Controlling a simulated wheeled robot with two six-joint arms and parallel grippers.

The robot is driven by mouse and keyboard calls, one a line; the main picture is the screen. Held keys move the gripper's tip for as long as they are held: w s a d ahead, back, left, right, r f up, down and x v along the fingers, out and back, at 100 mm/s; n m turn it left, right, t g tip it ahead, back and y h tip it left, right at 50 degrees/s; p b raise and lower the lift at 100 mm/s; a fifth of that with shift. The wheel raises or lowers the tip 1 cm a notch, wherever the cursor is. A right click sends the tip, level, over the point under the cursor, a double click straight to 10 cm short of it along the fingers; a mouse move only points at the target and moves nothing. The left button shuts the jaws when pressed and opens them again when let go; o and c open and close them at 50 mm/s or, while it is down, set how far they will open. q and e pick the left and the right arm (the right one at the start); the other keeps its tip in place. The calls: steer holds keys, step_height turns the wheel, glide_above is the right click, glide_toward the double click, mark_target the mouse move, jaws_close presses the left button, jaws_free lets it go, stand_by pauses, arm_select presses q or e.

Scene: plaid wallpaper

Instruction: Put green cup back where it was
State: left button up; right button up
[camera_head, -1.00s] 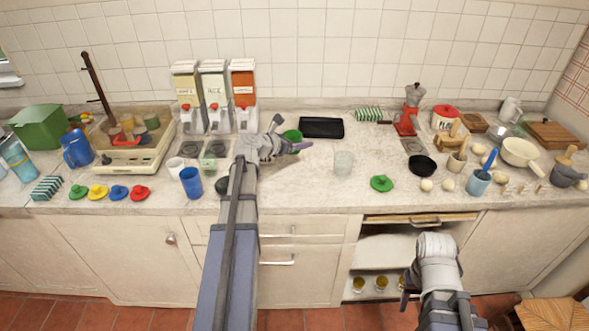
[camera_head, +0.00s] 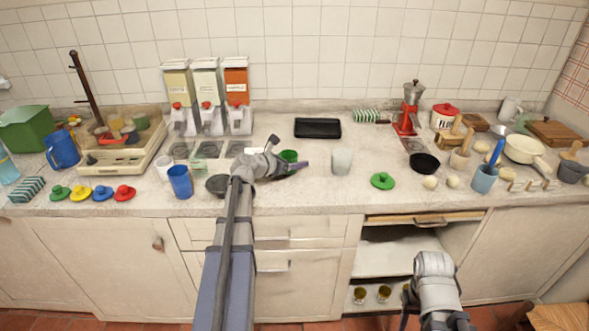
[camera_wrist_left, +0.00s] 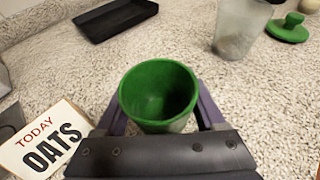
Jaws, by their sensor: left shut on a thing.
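The green cup (camera_wrist_left: 158,95) stands between the two fingers of my left gripper (camera_wrist_left: 160,112) in the left wrist view, mouth up and empty. In the head view the green cup (camera_head: 289,156) shows just beyond my left gripper (camera_head: 285,168), which hides most of it. The left gripper is shut on the cup, over the counter in front of the dispensers. I cannot tell whether the cup's base touches the counter. My right gripper (camera_head: 406,303) is low at the front, by the open cabinet; its fingers are hardly visible.
A black tray (camera_head: 317,128) lies behind the cup, and a frosted glass (camera_head: 341,160) stands to its right. A green lid (camera_head: 382,180) lies farther right. Dispensers (camera_head: 208,97) stand at the back left; a blue cup (camera_head: 180,182) stands at left. An "OATS" card (camera_wrist_left: 42,142) lies close by.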

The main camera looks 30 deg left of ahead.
arm_select(q)
steer(key=shift+f, duration=0.6)
steer(key=shift+r, duration=0.15)
arm_select(e)
steer(key=shift+f, duration=0.45)
arm_select(q)
steer(key=o, duration=1.4)
arm_select(e)
steer(key=shift+f, duration=0.15)
arm_select(q)
steer(key=shift+o, duration=0.2)
steer(key=shift+s+r, duration=0.15)
steer(key=shift+s, duration=0.05)
steer(key=p+v, duration=0.4)
steer(key=v, duration=0.6)
steer(key=shift+s+r, duration=0.1)
steer(key=shift+s, duration=0.1)
steer(key=shift+s+a+r+p, duration=0.2)
steer(key=shift+s+p, duration=0.1)
steer(key=shift+s, duration=0.2)
arm_select(e)
steer(key=shift+r, duration=2.45)
